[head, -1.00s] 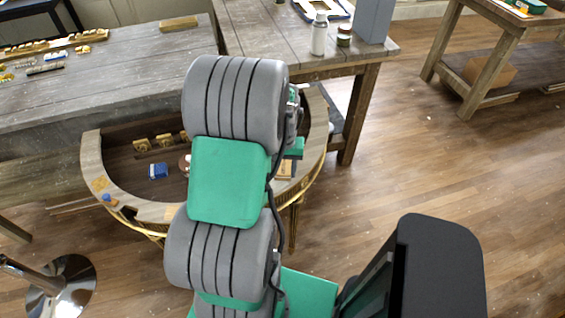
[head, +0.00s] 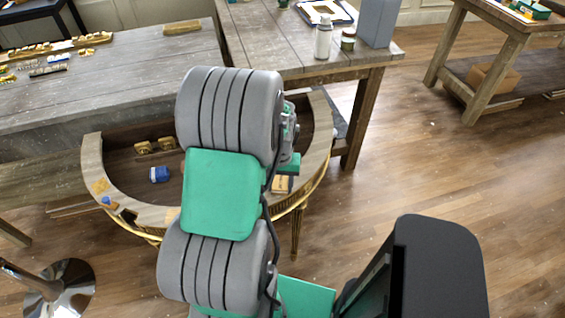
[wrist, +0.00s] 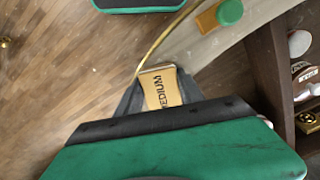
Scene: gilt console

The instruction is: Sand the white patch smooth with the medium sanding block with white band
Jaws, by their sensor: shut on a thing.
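My gripper (wrist: 159,92) is shut on the medium sanding block (wrist: 160,88), a tan block with the dark word MEDIUM, in the wrist view. The block's white band cannot be made out clearly. In the head view the tan block (head: 282,184) shows just below the right side of my arm, by the console's right side; my arm hides most of the gripper there. The curved console's pale rim (head: 319,125) also shows in the wrist view (wrist: 222,46), beyond the gripper and to its right. I cannot make out the white patch in either view.
A blue item (head: 159,174) and small gold items (head: 155,146) lie inside the console. An orange piece with a green knob (wrist: 230,12) sits on the rim. A workbench (head: 130,70) stands behind; a white bottle (head: 323,38) stands on the table. Floor at right is open.

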